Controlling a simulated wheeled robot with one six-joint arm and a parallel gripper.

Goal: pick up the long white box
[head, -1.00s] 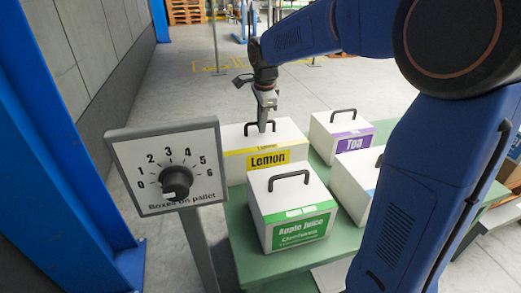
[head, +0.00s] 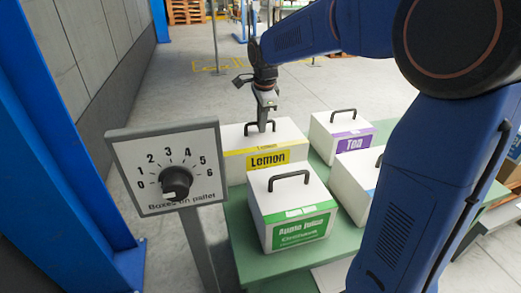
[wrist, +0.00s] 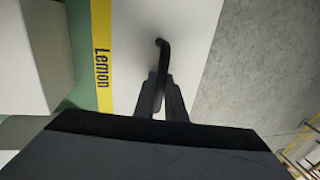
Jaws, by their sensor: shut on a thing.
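The long white box (head: 289,133) has a yellow band marked "Lemon" and a black handle on top. It sits at the back left of the green table. My gripper (head: 263,127) is above it, pointing down, with its fingers at the handle. In the wrist view my gripper (wrist: 161,100) is shut on the handle (wrist: 163,58) of the box (wrist: 140,18). The box appears to rest on the table; its underside is hidden.
A green-labelled Apple Juice box (head: 285,192) stands just in front. A purple-labelled Tea box (head: 328,127) and a blue-labelled box (head: 349,180) stand to the right on the green table (head: 240,225). A dial panel (head: 150,150) stands at the left.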

